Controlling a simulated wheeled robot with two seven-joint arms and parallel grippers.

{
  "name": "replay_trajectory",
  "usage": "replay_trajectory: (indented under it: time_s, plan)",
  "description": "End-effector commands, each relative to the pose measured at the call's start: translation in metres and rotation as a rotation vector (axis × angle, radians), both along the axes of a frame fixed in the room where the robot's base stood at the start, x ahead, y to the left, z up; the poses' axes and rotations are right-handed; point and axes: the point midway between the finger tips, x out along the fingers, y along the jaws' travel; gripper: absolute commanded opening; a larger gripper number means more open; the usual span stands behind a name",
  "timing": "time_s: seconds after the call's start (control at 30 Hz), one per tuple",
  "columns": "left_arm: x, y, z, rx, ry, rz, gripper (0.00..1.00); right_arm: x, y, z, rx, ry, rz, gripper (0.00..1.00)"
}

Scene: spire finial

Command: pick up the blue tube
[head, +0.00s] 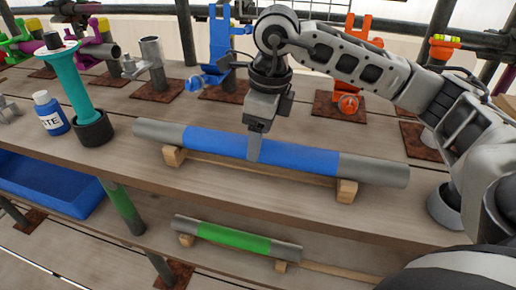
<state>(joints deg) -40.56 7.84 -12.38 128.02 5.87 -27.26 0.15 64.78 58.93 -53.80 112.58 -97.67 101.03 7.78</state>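The blue tube (210,143) is a long grey pipe with a blue middle. It lies across two small wooden blocks (346,190) on the upper wooden shelf. My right gripper (255,148) points down at the middle of the tube from above. One finger shows in front of the blue part; the other finger is hidden behind the tube, so I cannot tell whether the gripper is closed on it. The tube appears to rest on the blocks. My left gripper is not in view.
A green-banded tube (234,238) lies on the lower shelf. A teal column (70,80) and a glue bottle (50,113) stand left of the blue tube. Blue (215,60) and orange (355,65) clamps stand behind. A blue bin (45,185) is at lower left.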

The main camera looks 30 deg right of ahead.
Motion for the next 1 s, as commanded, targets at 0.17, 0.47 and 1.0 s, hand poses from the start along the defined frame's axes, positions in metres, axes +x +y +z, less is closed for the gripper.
replay_trajectory:
  time_s: [0.17, 0.47, 1.0]
  plan:
    - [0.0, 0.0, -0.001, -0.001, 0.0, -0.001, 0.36, 0.002, 0.002, -0.02, 0.001, 0.001, -0.001, 0.69]
    - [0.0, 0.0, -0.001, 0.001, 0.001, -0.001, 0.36, 0.002, 0.002, -0.022, 0.001, 0.0, 0.0, 0.58]
    - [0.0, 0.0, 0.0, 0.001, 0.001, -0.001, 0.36, 0.003, 0.002, -0.017, 0.003, -0.007, 0.0, 0.0]
